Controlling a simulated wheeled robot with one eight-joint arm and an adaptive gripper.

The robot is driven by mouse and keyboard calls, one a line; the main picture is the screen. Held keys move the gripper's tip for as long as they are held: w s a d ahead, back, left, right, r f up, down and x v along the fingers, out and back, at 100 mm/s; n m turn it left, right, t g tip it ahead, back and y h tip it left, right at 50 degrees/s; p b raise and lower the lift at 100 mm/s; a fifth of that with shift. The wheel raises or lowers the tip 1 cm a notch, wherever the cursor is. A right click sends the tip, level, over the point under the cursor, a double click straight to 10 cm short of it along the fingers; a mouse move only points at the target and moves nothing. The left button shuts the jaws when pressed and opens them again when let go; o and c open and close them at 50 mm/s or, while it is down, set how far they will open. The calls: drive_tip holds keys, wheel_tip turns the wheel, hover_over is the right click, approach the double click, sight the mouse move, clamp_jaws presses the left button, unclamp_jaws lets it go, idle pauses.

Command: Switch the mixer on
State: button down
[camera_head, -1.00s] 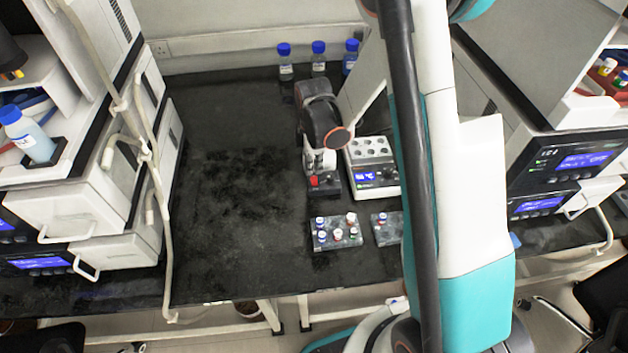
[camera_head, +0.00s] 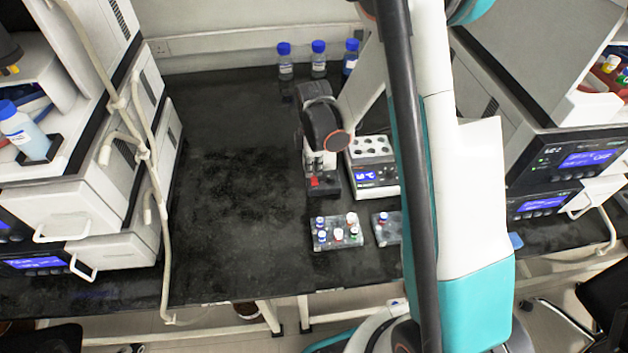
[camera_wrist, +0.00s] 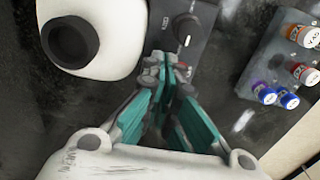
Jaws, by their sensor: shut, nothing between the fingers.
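The mixer shows in the wrist view as a white rounded body (camera_wrist: 112,22) with a black cup (camera_wrist: 70,42) on top and a dark grey front panel (camera_wrist: 208,20) bearing a round knob (camera_wrist: 186,30). In the head view its dark front with a red switch (camera_head: 315,182) shows just below my gripper (camera_head: 320,166); my wrist hides the rest of it. My gripper (camera_wrist: 165,68) is shut and empty, pointing down. Its tips overlap the panel's edge beside the knob in the wrist view. I cannot tell whether they touch it.
A block heater (camera_head: 375,178) with a blue display stands right of the mixer. A rack of capped vials (camera_head: 320,240) lies in front, with another rack (camera_head: 385,230) partly behind my arm. Blue-capped bottles (camera_head: 318,60) stand at the back. The bench's left part is clear.

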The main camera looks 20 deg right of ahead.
sight(314, 177)
drive_tip(key=shift+f+b, duration=0.4)
drive_tip(key=shift+f, duration=0.1)
drive_tip(key=shift+r, duration=0.1)
drive_tip(key=shift+r+p, duration=1.5)
drive_tip(key=shift+r, duration=0.95)
drive_tip(key=shift+r, duration=0.2)
drive_tip(key=s+r+m+t, duration=0.2)
drive_tip(key=s+r+m, duration=0.2)
drive_tip(key=r, duration=0.5)
drive_tip(key=s+r+m+t, duration=0.1)
drive_tip(key=s+r+m, duration=0.25)
drive_tip(key=r, duration=0.45)
drive_tip(key=s+r+m+t, duration=0.4)
drive_tip(key=s+r+m, duration=0.3)
drive_tip(key=s, duration=0.6)
drive_tip(key=shift+m, duration=0.65)
